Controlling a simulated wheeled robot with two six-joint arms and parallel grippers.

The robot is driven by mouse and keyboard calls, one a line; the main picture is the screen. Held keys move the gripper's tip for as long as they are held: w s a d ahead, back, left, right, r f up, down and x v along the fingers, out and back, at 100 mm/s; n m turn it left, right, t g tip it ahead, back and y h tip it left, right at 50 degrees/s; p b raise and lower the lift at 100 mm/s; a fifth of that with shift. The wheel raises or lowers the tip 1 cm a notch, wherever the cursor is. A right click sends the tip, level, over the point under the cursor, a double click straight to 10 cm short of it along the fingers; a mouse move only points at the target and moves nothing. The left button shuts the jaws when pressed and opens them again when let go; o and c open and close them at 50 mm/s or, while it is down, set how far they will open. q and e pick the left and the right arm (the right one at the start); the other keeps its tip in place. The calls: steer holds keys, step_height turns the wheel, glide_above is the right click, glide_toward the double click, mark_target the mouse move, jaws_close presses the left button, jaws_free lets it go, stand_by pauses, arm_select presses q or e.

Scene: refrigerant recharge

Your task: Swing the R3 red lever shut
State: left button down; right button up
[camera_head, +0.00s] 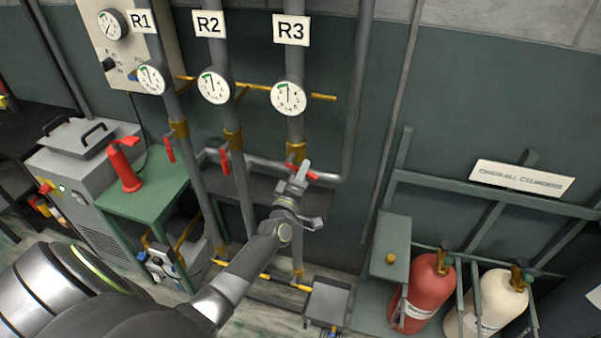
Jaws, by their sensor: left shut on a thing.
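The R3 pipe (295,131) runs down under its R3 sign (291,30) and round gauge (288,97). The R3 red lever (312,175) sits at the brass valve below the gauge. Its red shows on both sides of my gripper, and it points rightward, across the pipe. My left gripper (299,176) is shut on this lever, hiding its middle and part of the valve. My right gripper is not in view.
The R1 red lever (169,148) and R2 red lever (225,161) hang down along their pipes to the left. A grey pipe (355,110) bends close to the right of R3. A red cylinder (428,292) and a cream cylinder (497,303) stand lower right.

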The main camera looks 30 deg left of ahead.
arm_select(q)
steer(key=shift+d+r+n+y+p, duration=0.1)
steer(key=shift+r+n+y+p, duration=0.2)
steer(key=shift+n, duration=0.75)
steer(key=shift+r+n+y+p, duration=0.1)
steer(key=shift+r+n+y, duration=0.25)
steer(key=shift+n, duration=0.7)
steer(key=c, duration=1.4)
jaws_free()
steer(key=b+v, duration=0.5)
steer(key=v, duration=1.2)
steer(key=shift+s, duration=0.25)
